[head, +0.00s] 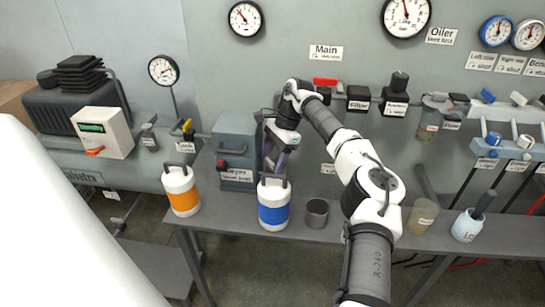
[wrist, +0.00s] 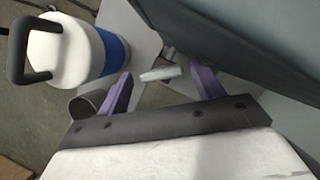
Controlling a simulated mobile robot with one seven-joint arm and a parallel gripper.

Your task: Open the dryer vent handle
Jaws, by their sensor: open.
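The dryer is a blue-grey box (head: 235,140) on the bench, left of centre in the head view, with a dark handle on its front and a label below. My gripper (head: 279,160) is at the dryer's right side, with its purple fingers pointing down. In the wrist view my gripper (wrist: 162,72) is open. A short pale lever (wrist: 160,74), which looks like the vent handle, shows between the fingertips, with a gap on either side. I cannot tell whether the lever is level with the tips. It is hidden in the head view.
A blue-banded white canister (head: 273,204) stands close to my gripper, and it also shows in the wrist view (wrist: 75,45). A dark cup (head: 317,213) is to its right. An orange-banded canister (head: 181,190) stands left. The grey bench (head: 345,225) holds more containers at right.

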